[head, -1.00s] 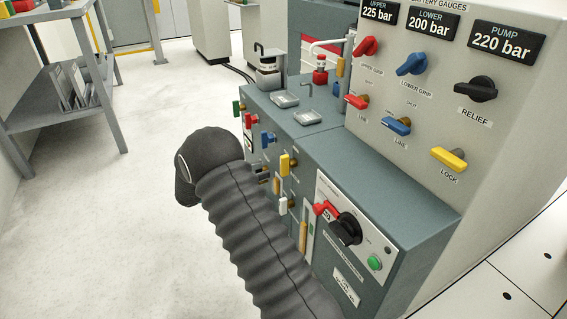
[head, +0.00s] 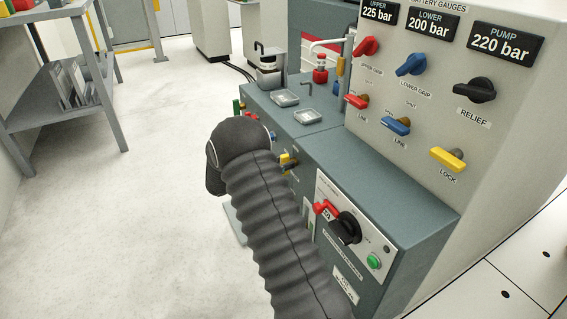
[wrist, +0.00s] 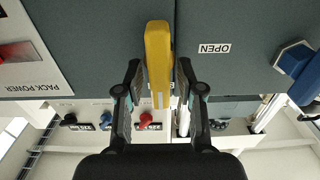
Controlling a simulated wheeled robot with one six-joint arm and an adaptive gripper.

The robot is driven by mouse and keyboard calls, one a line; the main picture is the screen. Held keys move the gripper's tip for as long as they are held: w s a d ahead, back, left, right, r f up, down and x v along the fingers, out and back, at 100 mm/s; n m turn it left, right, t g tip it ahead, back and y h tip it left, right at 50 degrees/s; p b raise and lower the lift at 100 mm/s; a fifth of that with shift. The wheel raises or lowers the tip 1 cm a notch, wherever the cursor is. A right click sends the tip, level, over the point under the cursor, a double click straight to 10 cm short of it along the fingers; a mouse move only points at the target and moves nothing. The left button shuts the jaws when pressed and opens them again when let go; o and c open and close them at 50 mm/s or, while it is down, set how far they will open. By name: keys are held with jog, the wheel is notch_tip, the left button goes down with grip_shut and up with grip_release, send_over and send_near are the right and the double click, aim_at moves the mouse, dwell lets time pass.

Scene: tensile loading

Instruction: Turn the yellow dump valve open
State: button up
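The yellow valve handle (wrist: 158,55) stands between the fingers of my gripper (wrist: 158,75) in the wrist view. An "OPEN" label (wrist: 214,48) is on the cabinet face to the right of the handle. In the head view a small part of the yellow valve (head: 286,159) shows on the cabinet front beside my dark, sleeved arm. The arm hides my gripper's fingers in that view.
A blue handle (wrist: 297,60) is to the right and the pack power plate (wrist: 28,60) to the left in the wrist view. A separate yellow lock lever (head: 448,158) is on the upright gauge panel (head: 400,110). The floor (head: 150,190) left of the cabinet is clear.

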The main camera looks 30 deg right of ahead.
grip_shut()
jog(key=shift+f+n+b, duration=0.15)
jog(key=shift+n+b, duration=0.15)
jog(key=shift+b, duration=0.3)
jog(key=shift+w+f+n+b, duration=0.1)
jog(key=shift+n+b, duration=0.9)
jog(key=shift+b, duration=0.2)
jog(key=n+b, duration=0.2)
jog(key=n, duration=0.1)
jog(key=n+b, duration=0.1)
jog(key=n, duration=0.1)
jog(key=shift+w, duration=0.3)
jog(key=n+b, duration=0.1)
jog(key=n, duration=0.4)
jog(key=shift+w+f+n, duration=0.1)
jog(key=shift+w+n, duration=0.05)
jog(key=shift+n, duration=0.25)
jog(key=shift+f+n+p, duration=0.15)
jog(key=shift+n+p, duration=0.1)
jog(key=shift+n, duration=0.9)
jog(key=shift+f+n+p, duration=0.1)
jog(key=shift+n+p, duration=0.15)
jog(key=shift+n, duration=0.9)
